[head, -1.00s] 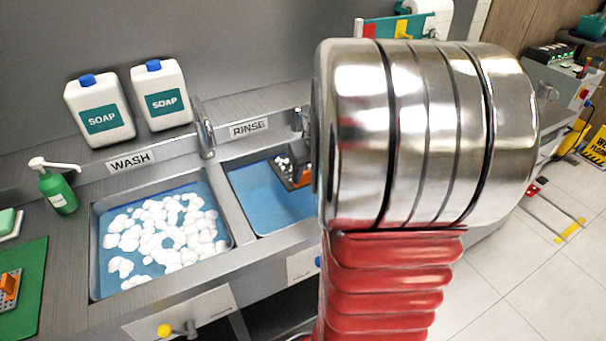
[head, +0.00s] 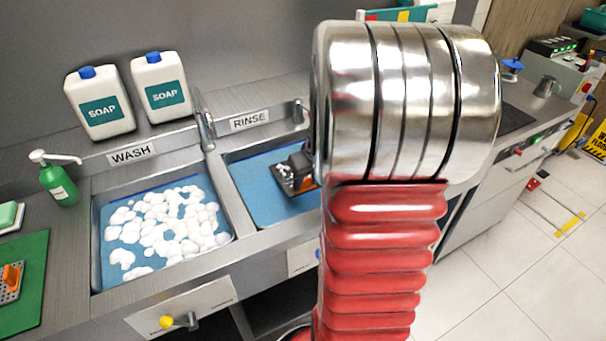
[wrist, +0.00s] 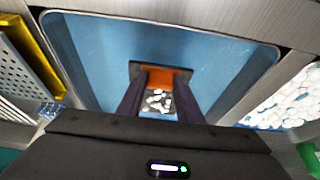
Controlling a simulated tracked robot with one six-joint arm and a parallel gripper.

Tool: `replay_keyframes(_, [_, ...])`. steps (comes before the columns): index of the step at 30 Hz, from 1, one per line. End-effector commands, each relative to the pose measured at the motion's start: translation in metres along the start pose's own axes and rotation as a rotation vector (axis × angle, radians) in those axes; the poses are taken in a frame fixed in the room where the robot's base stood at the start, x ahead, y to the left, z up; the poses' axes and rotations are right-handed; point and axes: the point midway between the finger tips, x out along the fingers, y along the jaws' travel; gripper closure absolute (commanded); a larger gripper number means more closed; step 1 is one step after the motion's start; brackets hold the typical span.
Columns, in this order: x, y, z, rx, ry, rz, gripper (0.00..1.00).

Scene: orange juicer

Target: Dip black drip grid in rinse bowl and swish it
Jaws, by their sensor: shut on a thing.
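The black drip grid (wrist: 142,70) shows in the wrist view, with an orange grip part (wrist: 180,76) between my fingers and white foam clumps on its face. My gripper (wrist: 158,84) is shut on it. In the head view the grid (head: 287,186) is at the right part of the rinse bowl (head: 250,190), inside its outline, with my gripper (head: 298,165) partly hidden by my arm. The rinse bowl holds blue water. I cannot tell whether the grid touches the water.
The wash bowl (head: 98,255), full of white foam, is left of the rinse bowl. Taps and two soap bottles (head: 100,103) stand behind. A green soap pump (head: 57,185) and a green mat (head: 30,255) with an orange-handled metal piece (head: 12,280) are at left.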

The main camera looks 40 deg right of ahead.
Motion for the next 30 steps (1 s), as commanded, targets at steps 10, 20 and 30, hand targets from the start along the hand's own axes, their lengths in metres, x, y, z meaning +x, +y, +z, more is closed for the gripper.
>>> replay_keyframes(10, [0.032,0.0,0.014,0.0,-0.001,0.0,0.91])
replay_keyframes(20, [0.062,-0.001,0.026,0.0,-0.002,-0.001,0.91])
replay_keyframes(30, [0.093,-0.001,0.039,-0.001,-0.002,-0.002,0.91])
